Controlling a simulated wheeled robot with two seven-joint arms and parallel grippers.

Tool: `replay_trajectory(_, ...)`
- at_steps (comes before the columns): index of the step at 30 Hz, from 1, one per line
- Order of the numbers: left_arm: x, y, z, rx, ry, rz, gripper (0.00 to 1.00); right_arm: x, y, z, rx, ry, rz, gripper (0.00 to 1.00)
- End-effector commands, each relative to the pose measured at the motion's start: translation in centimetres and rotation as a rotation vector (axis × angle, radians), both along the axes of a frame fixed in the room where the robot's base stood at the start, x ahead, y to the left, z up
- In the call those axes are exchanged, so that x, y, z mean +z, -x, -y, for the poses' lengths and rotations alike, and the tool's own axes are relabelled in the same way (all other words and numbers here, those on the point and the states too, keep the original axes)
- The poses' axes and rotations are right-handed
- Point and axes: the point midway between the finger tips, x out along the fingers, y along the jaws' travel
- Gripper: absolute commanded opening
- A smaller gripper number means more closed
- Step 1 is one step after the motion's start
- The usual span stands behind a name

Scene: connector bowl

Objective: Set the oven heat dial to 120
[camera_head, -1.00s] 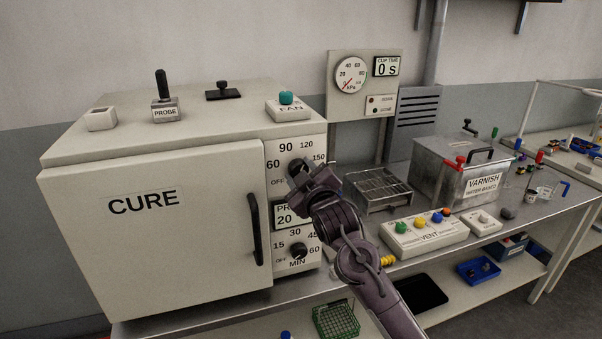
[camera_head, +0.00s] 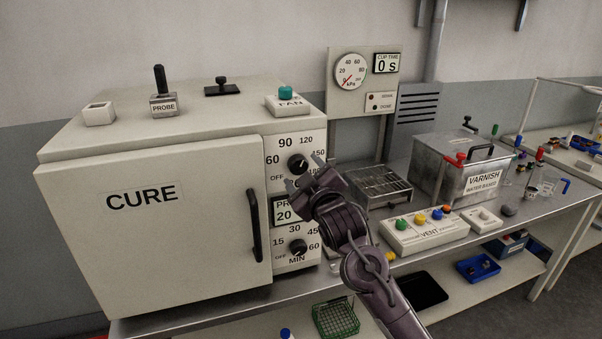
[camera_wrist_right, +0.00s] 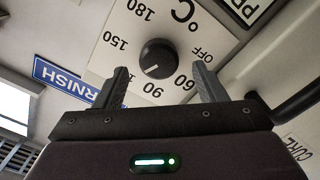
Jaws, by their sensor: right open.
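The oven heat dial (camera_head: 298,164) is a round black knob on the oven's control panel, ringed by numbers. It also shows in the right wrist view (camera_wrist_right: 158,57). There its white mark points to the lower left, past 90, toward the spot where a finger hides the 120 label. The head view shows the 120 label (camera_head: 306,141) above and right of the dial. My right gripper (camera_head: 305,172) is open and empty in front of the panel. In the right wrist view its fingers (camera_wrist_right: 163,82) stand wide apart, and the dial lies clear between and beyond them. My left gripper is out of view.
The CURE oven door (camera_head: 150,235) is shut, with a black handle (camera_head: 255,226). A display reading 20 and a lower MIN dial (camera_head: 297,247) sit below the heat dial. To the right are a wire rack (camera_head: 378,185), a VENT button box (camera_head: 425,232) and a varnish tank (camera_head: 440,175).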

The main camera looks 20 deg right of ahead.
Motion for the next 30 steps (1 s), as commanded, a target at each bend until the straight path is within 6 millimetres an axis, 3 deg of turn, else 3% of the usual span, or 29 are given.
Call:
replay_trajectory(6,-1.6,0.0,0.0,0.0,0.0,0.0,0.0,-0.4,3.6,0.2,0.0,0.001,0.0,0.64)
replay_trajectory(12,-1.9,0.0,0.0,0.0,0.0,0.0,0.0,-0.2,5.1,0.2,-0.001,0.0,-0.001,0.64)
replay_trajectory(26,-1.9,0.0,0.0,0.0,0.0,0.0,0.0,-0.3,5.2,0.2,-0.001,-0.001,-0.004,0.64)
replay_trajectory(29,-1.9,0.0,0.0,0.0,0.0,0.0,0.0,-2.2,4.6,0.4,-0.006,-0.008,-0.036,0.64)
replay_trajectory(30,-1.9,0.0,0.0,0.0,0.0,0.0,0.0,-3.8,4.2,0.6,-0.011,-0.015,-0.063,0.64)
